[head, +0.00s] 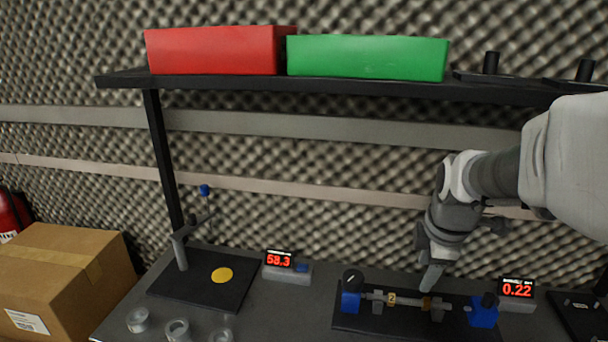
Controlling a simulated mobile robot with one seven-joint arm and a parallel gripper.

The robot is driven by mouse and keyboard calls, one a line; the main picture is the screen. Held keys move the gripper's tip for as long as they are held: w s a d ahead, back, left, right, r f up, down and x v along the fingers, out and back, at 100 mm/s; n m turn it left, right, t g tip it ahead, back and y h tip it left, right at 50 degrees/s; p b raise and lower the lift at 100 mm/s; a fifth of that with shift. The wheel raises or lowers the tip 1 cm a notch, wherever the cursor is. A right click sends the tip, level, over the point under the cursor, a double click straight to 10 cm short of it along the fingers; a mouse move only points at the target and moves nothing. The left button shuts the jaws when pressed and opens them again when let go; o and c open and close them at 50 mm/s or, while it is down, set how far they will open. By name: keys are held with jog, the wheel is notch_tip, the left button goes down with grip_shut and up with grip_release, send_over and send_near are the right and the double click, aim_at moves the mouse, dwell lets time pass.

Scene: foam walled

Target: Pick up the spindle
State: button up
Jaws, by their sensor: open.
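The spindle (405,299) looks to be the thin grey rod with a yellow "2" tag, lying level across a black fixture plate (375,324) at the right of the bench. Blue end blocks stand at its left (350,303) and right (483,313), and small grey supports sit under it. My gripper (432,281) points down just above or behind the right half of the rod. It is open, and nothing shows held in it. Whether the fingertips touch the rod cannot be told, and the jaw gap is hard to see from this angle.
A shelf (330,84) holding a red bin (215,52) and a green bin (370,57) hangs above. Displays reading 58.3 (279,259) and 0.22 (517,288) flank the fixture. A stand (181,252), clear rings (177,330) and a carton (62,280) lie left.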

aim_at(413, 301)
jog(key=b+x, duration=0.1)
jog(key=x, duration=0.6)
jog(key=b+x, duration=0.1)
jog(key=x, duration=0.5)
jog(key=shift+w+d+f+b, duration=0.15)
jog(key=shift+d+f+b, duration=0.1)
jog(key=shift+f+b, duration=0.05)
grip_shut()
jog(key=shift+r, duration=0.1)
dwell(0.7)
